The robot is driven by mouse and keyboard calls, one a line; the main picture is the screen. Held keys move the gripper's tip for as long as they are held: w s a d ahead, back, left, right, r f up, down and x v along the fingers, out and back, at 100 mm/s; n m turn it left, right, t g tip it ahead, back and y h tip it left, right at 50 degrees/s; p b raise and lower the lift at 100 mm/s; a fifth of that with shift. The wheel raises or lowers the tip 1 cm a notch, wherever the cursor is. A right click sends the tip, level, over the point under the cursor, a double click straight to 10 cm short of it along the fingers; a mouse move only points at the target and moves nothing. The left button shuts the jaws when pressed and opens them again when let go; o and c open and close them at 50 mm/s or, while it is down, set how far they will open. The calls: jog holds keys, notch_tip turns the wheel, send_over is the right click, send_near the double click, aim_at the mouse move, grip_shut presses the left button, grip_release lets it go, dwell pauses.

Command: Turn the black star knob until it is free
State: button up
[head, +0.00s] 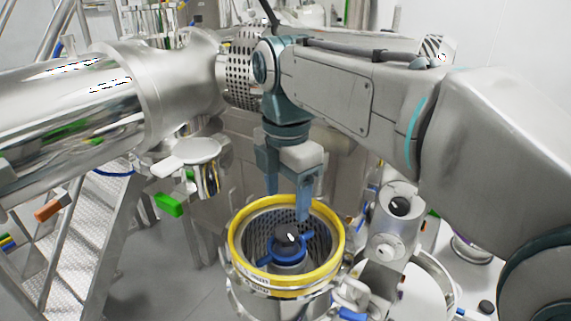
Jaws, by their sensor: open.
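The black star knob (287,238) sits on a blue hub or impeller (289,258) inside a round steel housing with a perforated inner wall. A yellow ring (335,246) runs around the rim of this housing. My gripper (287,205) points down above the far part of the ring, with its two blue-grey fingers spread apart and nothing between them. The fingertips are above the knob in the picture and do not appear to touch it. How far they are above it is hard to tell.
A large polished steel cylinder (70,115) fills the left, with steel steps (88,225) below it. A green handle (168,204) sticks out left of the housing. Steel fittings (398,205) crowd its right side. Grey floor shows at lower left.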

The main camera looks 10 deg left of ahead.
notch_tip(320, 180, up, 6)
jog(key=shift+r, duration=0.2)
dwell(0.3)
